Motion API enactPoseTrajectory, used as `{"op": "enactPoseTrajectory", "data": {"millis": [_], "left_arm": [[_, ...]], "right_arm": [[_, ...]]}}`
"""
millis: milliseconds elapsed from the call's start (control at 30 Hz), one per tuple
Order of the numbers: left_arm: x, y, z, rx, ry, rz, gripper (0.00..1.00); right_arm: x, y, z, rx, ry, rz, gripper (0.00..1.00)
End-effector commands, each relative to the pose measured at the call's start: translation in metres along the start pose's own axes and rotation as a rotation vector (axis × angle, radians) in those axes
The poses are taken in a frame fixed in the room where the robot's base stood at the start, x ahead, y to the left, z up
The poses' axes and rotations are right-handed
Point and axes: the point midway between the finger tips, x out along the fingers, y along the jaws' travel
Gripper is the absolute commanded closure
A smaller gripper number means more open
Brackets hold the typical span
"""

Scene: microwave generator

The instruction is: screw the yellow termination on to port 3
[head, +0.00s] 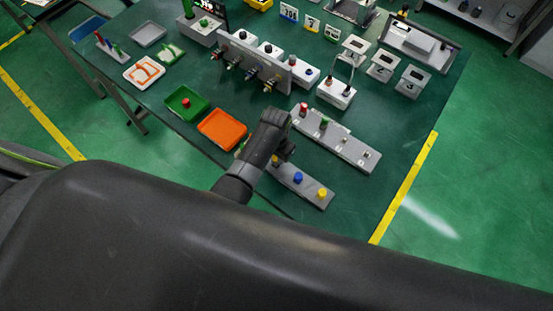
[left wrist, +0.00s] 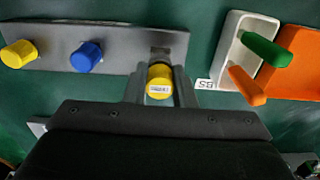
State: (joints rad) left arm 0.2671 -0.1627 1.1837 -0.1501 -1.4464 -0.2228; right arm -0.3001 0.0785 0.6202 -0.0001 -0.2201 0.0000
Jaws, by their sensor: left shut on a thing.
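My left gripper (head: 272,150) is over the near grey strip (head: 312,193) on the green table. In the left wrist view its two fingers (left wrist: 159,88) are shut on a yellow cylinder (left wrist: 159,78) with a small white label, which I take for the yellow termination. It is at the end of the grey strip (left wrist: 120,45); whether it still touches the strip I cannot tell. A blue cap (left wrist: 87,57) and another yellow cap (left wrist: 19,54) stand on the same strip. The grey panel (head: 243,68) with several ports stands further back; its port numbers are not readable. My right gripper does not show.
An orange tray (head: 222,129) and a green tray (head: 186,102) lie left of the gripper. A second grey strip (head: 345,147) with red and green caps lies to the right. A white box (head: 336,93) with a handle stands behind it. The table's right front corner is clear.

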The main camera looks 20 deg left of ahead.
Motion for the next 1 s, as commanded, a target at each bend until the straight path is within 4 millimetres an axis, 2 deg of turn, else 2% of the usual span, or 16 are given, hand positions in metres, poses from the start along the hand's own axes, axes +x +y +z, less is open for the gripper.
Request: {"op": "enactPoseTrajectory", "data": {"millis": [1000], "left_arm": [[-0.041, 0.0, 0.0, -0.001, 0.0, 0.001, 1.0]], "right_arm": [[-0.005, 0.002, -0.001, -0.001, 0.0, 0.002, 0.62]]}}
